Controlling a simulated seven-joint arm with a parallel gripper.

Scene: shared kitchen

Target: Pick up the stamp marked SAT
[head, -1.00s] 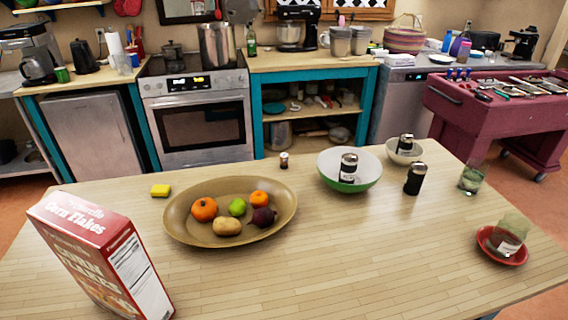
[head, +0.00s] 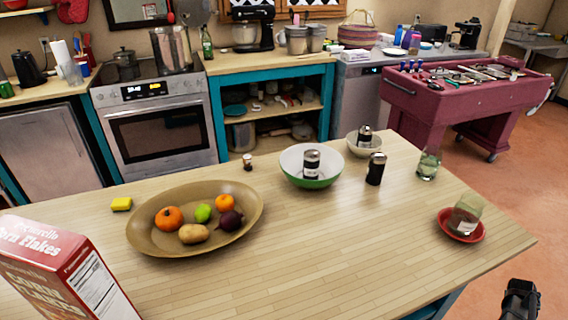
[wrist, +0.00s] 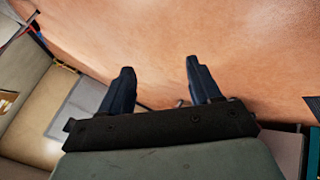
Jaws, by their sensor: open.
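I cannot make out a stamp marked SAT; no lettering of that kind is readable. Several small blue-topped upright things (head: 413,67) stand at the left end of the maroon cart's top (head: 455,92); they are too small to identify. My gripper (wrist: 160,72) shows in the wrist view with its two dark fingers apart and nothing between them, over the terracotta floor (wrist: 240,50). A dark part of my arm's end (head: 520,300) shows at the lower right of the head view, off the wooden table's right side and far from the cart.
The wooden table (head: 330,240) holds a cereal box (head: 65,270), a fruit platter (head: 150,240), a green-white bowl (head: 292,165), a small bowl (head: 353,146), a black can (head: 376,170), a glass (head: 429,165) and a red saucer (head: 447,230). Open floor (head: 530,170) lies right of the table.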

